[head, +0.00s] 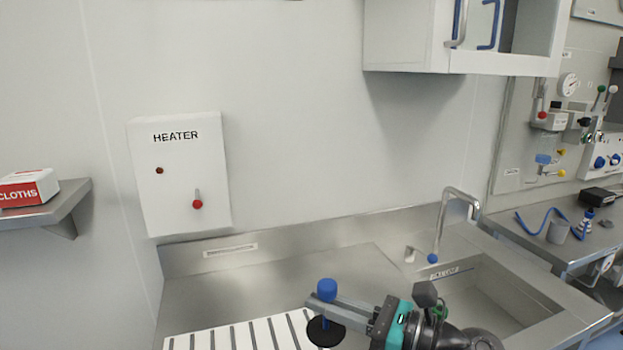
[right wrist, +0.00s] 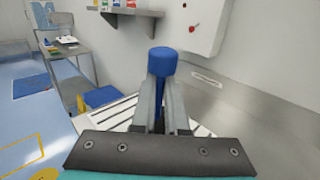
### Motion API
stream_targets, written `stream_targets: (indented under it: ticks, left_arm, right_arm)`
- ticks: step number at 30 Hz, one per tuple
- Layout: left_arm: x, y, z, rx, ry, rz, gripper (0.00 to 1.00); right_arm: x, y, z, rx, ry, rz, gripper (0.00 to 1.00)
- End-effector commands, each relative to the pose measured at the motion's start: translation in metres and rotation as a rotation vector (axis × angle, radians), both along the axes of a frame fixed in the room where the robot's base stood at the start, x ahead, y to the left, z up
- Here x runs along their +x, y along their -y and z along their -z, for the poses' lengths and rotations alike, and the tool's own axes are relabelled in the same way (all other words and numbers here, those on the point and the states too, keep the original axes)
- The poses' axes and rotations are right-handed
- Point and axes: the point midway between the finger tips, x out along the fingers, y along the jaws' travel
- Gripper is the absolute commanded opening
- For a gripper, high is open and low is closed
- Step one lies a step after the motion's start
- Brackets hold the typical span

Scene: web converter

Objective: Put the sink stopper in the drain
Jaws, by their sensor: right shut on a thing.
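The sink stopper (head: 326,331) has a blue knob on a blue stem above a black disc. My right gripper (head: 328,303) is shut on its stem, below the knob, and holds it upright at the right end of the white slatted rack. In the right wrist view the blue knob (right wrist: 162,60) stands above the two fingertips; the disc is hidden there. The sink basin (head: 505,297) lies to the right of my right gripper in the head view. The drain is not visible in either view. My left gripper is not in view.
A curved tap (head: 441,222) with a blue tip stands behind the basin. The white slatted rack (head: 240,335) lies on the steel counter (head: 375,268). A heater box (head: 180,175) hangs on the wall. A shelf (head: 62,205) is at the left, a wall cabinet (head: 400,40) above.

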Motion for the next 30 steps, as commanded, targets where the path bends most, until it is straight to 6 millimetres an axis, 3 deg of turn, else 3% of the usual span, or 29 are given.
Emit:
stream_targets:
  ticks: [4,9,13,21,30]
  left_arm:
    - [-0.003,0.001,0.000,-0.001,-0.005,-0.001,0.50]
    - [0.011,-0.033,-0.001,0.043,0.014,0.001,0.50]
    - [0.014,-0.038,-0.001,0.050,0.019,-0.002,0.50]
    - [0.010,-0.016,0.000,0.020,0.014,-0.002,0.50]
    - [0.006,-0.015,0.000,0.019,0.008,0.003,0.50]
  right_arm:
    - [0.005,0.038,0.018,-0.004,-0.007,0.042,0.00]
    - [0.009,0.071,0.027,-0.005,-0.006,0.074,0.00]
    - [0.010,0.092,0.031,-0.005,-0.006,0.095,0.00]
    - [-0.015,0.079,0.038,0.001,-0.006,0.197,0.00]
    - [-0.048,0.084,0.041,-0.004,-0.006,0.394,0.00]
